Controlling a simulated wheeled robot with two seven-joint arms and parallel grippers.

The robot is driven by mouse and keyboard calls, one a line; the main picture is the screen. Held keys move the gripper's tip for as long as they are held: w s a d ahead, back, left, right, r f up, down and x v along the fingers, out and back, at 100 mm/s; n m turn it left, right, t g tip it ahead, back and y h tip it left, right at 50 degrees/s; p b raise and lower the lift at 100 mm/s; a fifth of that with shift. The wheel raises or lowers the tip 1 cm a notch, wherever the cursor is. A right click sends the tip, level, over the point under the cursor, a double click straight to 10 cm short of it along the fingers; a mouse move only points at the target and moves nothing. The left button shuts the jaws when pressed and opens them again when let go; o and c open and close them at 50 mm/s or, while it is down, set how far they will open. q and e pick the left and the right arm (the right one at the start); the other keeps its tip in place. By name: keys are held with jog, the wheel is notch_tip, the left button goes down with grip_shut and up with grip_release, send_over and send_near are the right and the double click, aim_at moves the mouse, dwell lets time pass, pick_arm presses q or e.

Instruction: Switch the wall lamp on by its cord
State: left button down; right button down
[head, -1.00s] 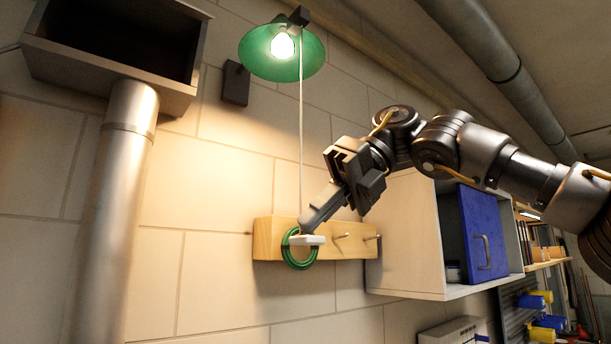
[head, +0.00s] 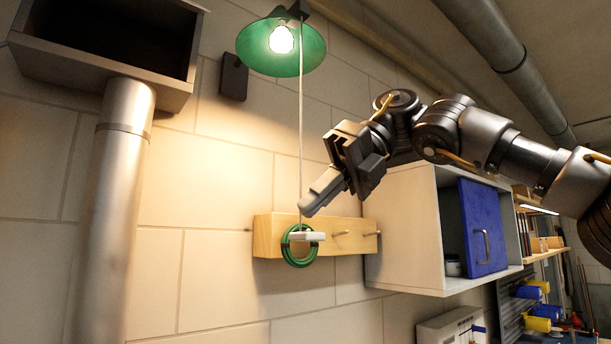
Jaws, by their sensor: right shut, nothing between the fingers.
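The wall lamp (head: 284,48) has a green shade and its bulb glows bright. Its thin white cord (head: 300,130) hangs straight down to a white handle (head: 307,236) at the lower end. The handle hangs in front of a wooden peg rail (head: 267,238). My right gripper (head: 308,208) is shut and empty, just above the handle and apart from it, close to the cord. Whether it touches the cord I cannot tell. My left gripper is not in view.
A green coil (head: 299,261) hangs on the rail behind the handle. A wall cabinet (head: 403,232) with a blue door (head: 483,229) is to the right. An open grey box (head: 60,55) and a metal pipe (head: 112,210) are at the left.

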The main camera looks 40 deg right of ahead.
notch_tip(320, 180, up, 2)
jog(key=shift+r+p, duration=0.2)
jog(key=shift+p, duration=0.15)
notch_tip(320, 180, up, 4)
jog(key=shift+w+f, duration=0.1)
jog(key=shift+f, duration=0.1)
dwell(0.5)
